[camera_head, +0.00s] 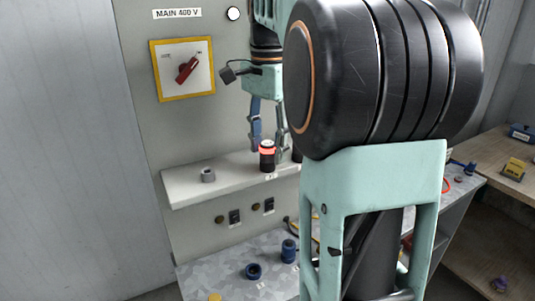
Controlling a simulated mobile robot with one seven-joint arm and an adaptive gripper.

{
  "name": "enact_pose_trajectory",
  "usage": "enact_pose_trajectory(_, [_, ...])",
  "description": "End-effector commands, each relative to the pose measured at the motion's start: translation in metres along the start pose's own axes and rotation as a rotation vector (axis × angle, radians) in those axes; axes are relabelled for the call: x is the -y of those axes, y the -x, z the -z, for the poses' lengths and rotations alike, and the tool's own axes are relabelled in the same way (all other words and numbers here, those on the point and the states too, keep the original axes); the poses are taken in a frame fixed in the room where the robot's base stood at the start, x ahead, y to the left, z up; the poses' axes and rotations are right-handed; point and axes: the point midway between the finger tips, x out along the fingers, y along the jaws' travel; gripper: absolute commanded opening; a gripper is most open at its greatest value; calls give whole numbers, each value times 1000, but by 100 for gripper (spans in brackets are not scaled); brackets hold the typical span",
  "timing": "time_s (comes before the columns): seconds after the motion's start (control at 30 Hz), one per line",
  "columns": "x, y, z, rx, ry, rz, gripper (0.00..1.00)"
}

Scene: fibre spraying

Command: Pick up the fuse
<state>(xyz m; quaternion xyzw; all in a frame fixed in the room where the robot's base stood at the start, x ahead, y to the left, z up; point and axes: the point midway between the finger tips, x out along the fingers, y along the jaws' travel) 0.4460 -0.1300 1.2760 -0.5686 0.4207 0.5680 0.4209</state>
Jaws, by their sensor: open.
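A dark cylinder with a glowing red-orange band, which looks like the fuse (267,161), stands upright on the pale shelf (225,175). My gripper (268,147) points down over it and is open. One finger shows to the left of the cylinder's top and the other to its right. I cannot tell whether either finger touches it. Another dark upright piece (297,155) on the shelf is mostly hidden behind my arm.
A small grey ring-shaped part (207,175) sits on the shelf's left. A red rotary switch (187,69) is on the wall panel. Blue parts (289,251) lie on the metal surface below. A wooden bench (485,215) stands at right. My arm hides much of the middle.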

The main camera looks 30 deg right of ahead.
Motion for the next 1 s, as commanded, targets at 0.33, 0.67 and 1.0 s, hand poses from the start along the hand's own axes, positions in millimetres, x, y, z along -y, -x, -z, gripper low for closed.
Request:
enact_pose_trajectory(0.33, [0,0,0,0,0,0,16])
enact_pose_trajectory(0.67, [0,0,0,0,0,0,0])
enact_pose_trajectory(1.0, [-1,11,3,0,2,-1,0])
